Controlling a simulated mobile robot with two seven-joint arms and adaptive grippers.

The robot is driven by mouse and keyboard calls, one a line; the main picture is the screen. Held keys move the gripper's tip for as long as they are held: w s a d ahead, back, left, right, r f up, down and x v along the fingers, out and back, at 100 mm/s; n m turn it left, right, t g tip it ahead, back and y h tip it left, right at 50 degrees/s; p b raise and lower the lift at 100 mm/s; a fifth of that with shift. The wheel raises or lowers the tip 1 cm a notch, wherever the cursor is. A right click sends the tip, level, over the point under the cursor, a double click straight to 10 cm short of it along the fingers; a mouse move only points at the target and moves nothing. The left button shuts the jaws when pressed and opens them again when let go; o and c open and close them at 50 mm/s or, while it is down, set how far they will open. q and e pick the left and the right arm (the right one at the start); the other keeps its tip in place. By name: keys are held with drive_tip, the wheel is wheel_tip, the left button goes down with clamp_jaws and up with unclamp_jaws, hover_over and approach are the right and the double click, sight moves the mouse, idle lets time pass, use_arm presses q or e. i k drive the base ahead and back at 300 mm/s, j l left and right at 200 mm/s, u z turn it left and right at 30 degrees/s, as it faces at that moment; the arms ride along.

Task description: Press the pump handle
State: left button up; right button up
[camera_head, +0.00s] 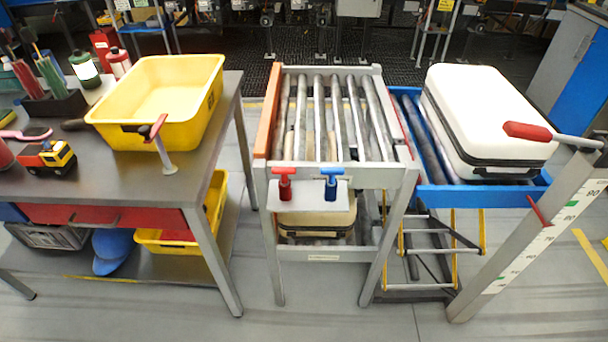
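What looks like the pump handle (560,136) is at the right: a grey rod with a red grip, about level, coming from a tall post (530,235) with a number scale. Its red grip overlaps the front of a white case (490,110) in the picture; I cannot tell the gap between them. A smaller red lever (538,209) sits lower on the same post. Neither of my grippers is in view.
A roller conveyor (268,130) stands in the middle, with red (285,184) and blue (331,184) handles in front. The white case rests on a blue roller lift (530,192). A workbench (110,180) with a yellow tub (165,95) is left. The front floor is clear.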

sight(513, 129)
drive_tip(key=z, duration=1.3)
